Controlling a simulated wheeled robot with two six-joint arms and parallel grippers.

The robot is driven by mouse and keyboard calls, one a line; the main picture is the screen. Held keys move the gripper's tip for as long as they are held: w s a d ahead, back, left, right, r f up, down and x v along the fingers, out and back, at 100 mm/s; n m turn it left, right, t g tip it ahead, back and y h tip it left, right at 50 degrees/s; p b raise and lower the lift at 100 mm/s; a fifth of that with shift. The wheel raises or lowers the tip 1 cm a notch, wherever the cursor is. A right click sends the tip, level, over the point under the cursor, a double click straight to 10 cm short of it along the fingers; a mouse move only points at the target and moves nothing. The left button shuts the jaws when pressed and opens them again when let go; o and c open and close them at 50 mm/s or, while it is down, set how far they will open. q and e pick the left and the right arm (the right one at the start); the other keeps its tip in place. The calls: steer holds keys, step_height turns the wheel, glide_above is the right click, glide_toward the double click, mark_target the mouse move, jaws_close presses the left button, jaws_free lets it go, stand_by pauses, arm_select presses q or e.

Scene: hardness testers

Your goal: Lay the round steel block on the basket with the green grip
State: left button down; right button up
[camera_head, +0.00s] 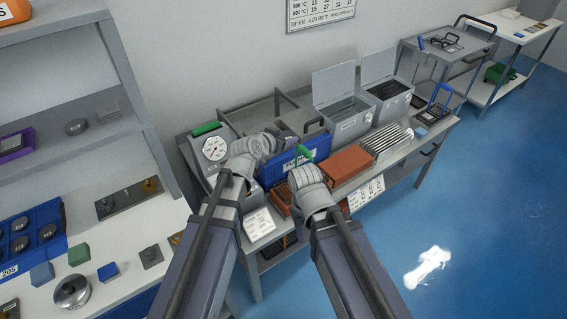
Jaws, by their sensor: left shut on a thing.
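My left gripper (266,144) is above the back of the bench, by the dial gauge and a blue bin (285,168). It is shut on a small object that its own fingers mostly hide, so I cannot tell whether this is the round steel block. My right gripper (306,176) is in front of the blue bin, close to a green grip (304,153). Its fingers are too small and turned away to tell open from shut. The basket under the green grip is largely hidden by the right gripper and arm. A round steel block (77,126) lies on the left shelf.
The dial gauge (214,148) stands at the bench's left end. Two open-lidded grey boxes (350,125), a brick-red block (350,162) and a rack of plates (385,140) fill the bench to the right. A white table with blocks is at lower left. The blue floor at right is clear.

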arm_select(q)
steer(key=b, duration=0.9)
glide_above(285, 196)
step_height(285, 196, down, 10)
steer(key=shift+r, duration=0.2)
steer(key=shift+s+b, duration=0.1)
steer(key=shift+b, duration=0.2)
step_height(285, 196, down, 14)
steer(key=b, duration=1.3)
steer(key=shift+r, duration=0.25)
jaws_free()
